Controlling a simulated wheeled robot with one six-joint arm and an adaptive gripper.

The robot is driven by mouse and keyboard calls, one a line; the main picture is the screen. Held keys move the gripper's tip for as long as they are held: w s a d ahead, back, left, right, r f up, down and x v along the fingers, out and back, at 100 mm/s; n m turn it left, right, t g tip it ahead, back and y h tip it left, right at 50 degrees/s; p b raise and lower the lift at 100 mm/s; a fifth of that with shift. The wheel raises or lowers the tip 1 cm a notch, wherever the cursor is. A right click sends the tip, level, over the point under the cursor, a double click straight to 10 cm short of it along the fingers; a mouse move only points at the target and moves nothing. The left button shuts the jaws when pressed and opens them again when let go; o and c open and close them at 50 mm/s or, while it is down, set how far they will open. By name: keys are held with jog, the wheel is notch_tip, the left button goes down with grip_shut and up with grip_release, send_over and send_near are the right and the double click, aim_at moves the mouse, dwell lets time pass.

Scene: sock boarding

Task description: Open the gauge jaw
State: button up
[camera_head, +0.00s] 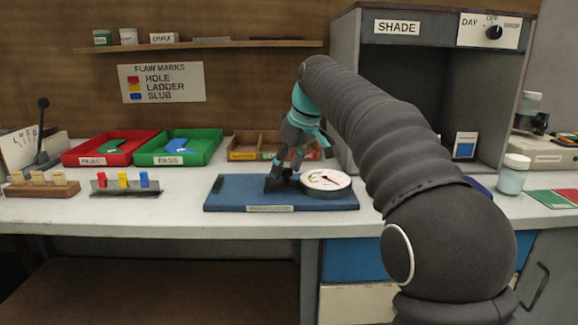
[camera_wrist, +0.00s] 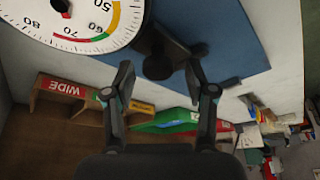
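The gauge is a round white dial (camera_head: 325,180) with coloured bands on a blue base (camera_head: 235,194). In the wrist view the dial (camera_wrist: 85,22) fills the upper left and the base (camera_wrist: 238,35) lies behind. A dark jaw part with a rounded end (camera_wrist: 157,62) stands beside the dial. My gripper (camera_head: 284,178) is over the base, just left of the dial. In the wrist view my gripper (camera_wrist: 159,74) has its two fingers apart, one on each side of the dark part, with gaps showing. Contact with it cannot be made out.
A red tray (camera_head: 108,148) and a green tray (camera_head: 180,148) stand behind to the left. A wooden divided box (camera_head: 246,142) is behind the gauge. A rack of coloured markers (camera_head: 124,188) sits left of the base. The grey shade booth (camera_head: 345,95) rises behind right.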

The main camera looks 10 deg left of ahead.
jog(key=shift+d, duration=0.1)
jog(key=v, duration=1.2)
jog(key=s+d+f+m+t+h, duration=0.1)
jog(key=s+d+f+m, duration=0.25)
jog(key=s+d, duration=0.3)
jog(key=s+d+f+m+t+h, duration=0.1)
jog(key=s+d+f+m, duration=0.25)
jog(key=s+d, duration=0.35)
jog(key=s+d+f+m, duration=0.1)
jog(key=s+d+f, duration=0.2)
jog(key=s+f, duration=0.6)
jog(key=s+d+f+m+h, duration=0.1)
jog(key=s+d+f+m, duration=0.1)
jog(key=s+f, duration=0.7)
notch_tip(320, 180, down, 3)
jog(key=shift+d+f+t, duration=0.1)
jog(key=shift+d+t, duration=0.3)
jog(key=shift+d, duration=0.3)
